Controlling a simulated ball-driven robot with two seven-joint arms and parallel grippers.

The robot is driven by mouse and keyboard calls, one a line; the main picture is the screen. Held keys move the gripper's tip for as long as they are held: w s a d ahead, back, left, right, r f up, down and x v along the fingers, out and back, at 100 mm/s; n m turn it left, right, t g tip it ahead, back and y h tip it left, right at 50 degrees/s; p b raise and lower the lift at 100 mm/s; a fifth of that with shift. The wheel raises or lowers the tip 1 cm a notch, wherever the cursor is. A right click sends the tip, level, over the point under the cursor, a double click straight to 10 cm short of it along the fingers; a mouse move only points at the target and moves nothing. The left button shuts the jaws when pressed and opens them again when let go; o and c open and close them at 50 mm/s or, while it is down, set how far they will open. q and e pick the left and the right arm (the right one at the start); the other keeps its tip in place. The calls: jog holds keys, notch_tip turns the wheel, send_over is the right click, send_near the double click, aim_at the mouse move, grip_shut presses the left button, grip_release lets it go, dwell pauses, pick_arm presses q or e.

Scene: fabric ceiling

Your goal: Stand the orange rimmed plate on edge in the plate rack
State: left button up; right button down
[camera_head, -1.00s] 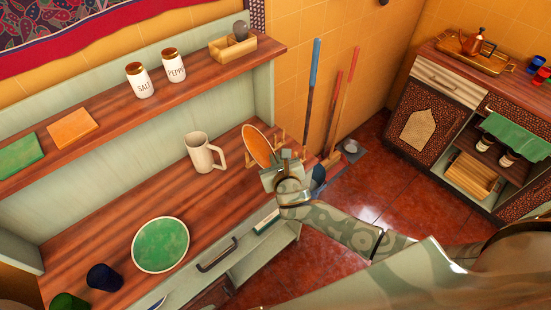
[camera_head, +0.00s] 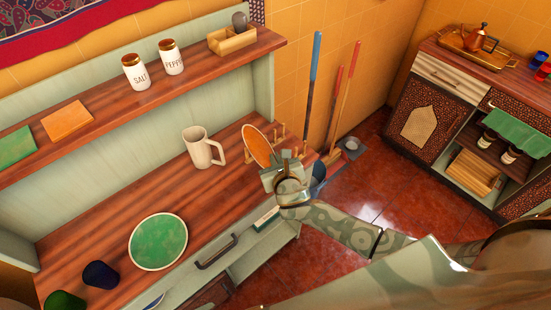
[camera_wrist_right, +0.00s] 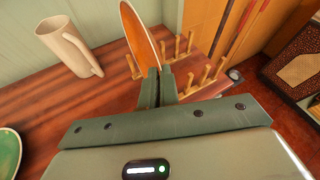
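The orange rimmed plate (camera_head: 256,146) stands on edge at the right end of the wooden counter, its lower part hidden behind my right gripper in the head view. My right gripper (camera_head: 283,160) is at the plate's near edge. In the right wrist view its fingers (camera_wrist_right: 158,84) are close together with the plate (camera_wrist_right: 142,36) rising upright from between them. The wooden plate rack (camera_head: 279,131) shows its pegs beside the plate, and its pegs (camera_wrist_right: 190,42) also show in the wrist view. I cannot tell whether the plate rests on the rack. My left gripper is out of view.
A beige mug (camera_head: 201,148) stands left of the plate. A green plate (camera_head: 158,242) and dark blue cup (camera_head: 100,275) are farther left on the counter (camera_head: 205,200). A shelf above holds salt and pepper jars (camera_head: 136,72). Brooms (camera_head: 345,98) lean on the wall to the right.

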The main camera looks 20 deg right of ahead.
jog(key=shift+f+b, duration=1)
jog(key=shift+f, duration=0.35)
jog(key=c, duration=1.6)
grip_release()
jog(key=shift+o, duration=0.2)
jog(key=p+v, duration=0.2)
jog(key=v, duration=1.4)
jog(key=shift+s+p, duration=0.15)
jog(key=shift+p, duration=0.25)
jog(key=shift+a, duration=0.1)
